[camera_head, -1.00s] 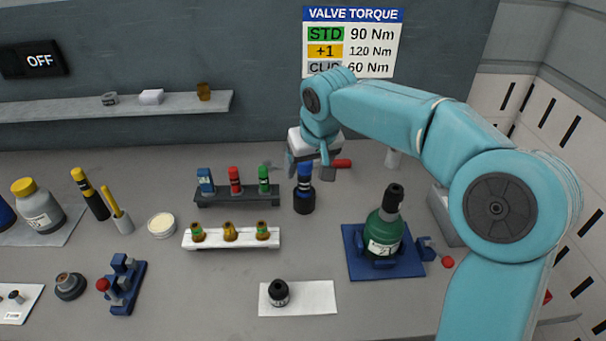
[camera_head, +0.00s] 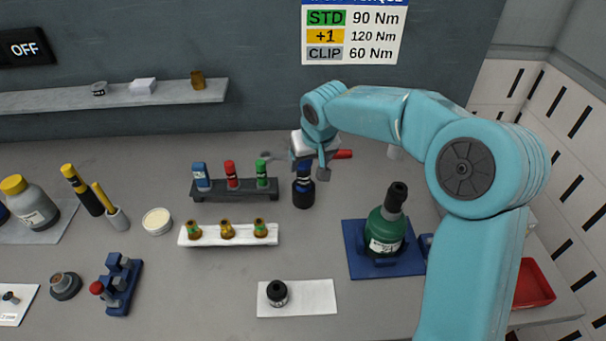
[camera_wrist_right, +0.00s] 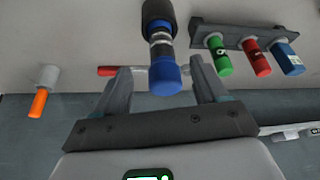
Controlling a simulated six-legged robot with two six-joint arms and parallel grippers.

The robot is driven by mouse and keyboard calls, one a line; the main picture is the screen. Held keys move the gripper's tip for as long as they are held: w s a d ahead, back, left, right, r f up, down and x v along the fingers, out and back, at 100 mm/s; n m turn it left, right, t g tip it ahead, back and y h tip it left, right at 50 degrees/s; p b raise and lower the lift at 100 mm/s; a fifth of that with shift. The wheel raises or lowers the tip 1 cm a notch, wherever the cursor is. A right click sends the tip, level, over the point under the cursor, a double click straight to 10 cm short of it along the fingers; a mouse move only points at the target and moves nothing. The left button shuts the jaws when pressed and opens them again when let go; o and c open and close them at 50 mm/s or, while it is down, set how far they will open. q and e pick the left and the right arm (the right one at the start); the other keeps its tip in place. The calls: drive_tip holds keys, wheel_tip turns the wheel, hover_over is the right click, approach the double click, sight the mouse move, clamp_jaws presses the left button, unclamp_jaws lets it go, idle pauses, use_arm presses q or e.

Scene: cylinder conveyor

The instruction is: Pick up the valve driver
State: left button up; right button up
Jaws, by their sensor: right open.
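The valve driver looks to be the upright tool with a blue top and dark base (camera_head: 303,194), standing on the grey table behind the middle. In the right wrist view its blue cap (camera_wrist_right: 165,76) is between my two fingers, with visible space on both sides. My right gripper (camera_head: 311,170) is at the driver's top in the head view, partly covering it. In the wrist view the right gripper (camera_wrist_right: 162,82) is open and empty. I cannot tell how deep the cap sits between the fingers. My left gripper is not in view.
A dark rack (camera_head: 236,189) with blue, red and green pieces stands just left of the driver. A red-handled tool (camera_head: 343,154) lies behind the gripper. A green bottle (camera_head: 386,230) stands on a blue mat at right. A white tray (camera_head: 204,238) lies nearer.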

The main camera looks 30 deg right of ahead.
sight(305, 167)
drive_tip(key=shift+s+d+f, duration=0.1)
drive_tip(key=shift+f, duration=0.1)
drive_tip(key=shift+w+d+f+p, duration=0.15)
drive_tip(key=shift+w+f+p, duration=0.05)
drive_tip(key=shift+f+p, duration=0.1)
drive_tip(key=w+f, duration=0.1)
drive_tip(key=f, duration=0.1)
drive_tip(key=w+f+p, duration=0.1)
drive_tip(key=shift+w+f, duration=0.35)
drive_tip(key=shift+f, duration=0.2)
drive_tip(key=shift+s+d, duration=0.1)
drive_tip(key=shift+s, duration=0.05)
drive_tip(key=shift+w+f, duration=0.1)
drive_tip(key=shift+w, duration=0.1)
drive_tip(key=c, duration=1.2)
drive_tip(key=shift+s+r, duration=0.1)
drive_tip(key=shift+r, duration=0.1)
clamp_jaws()
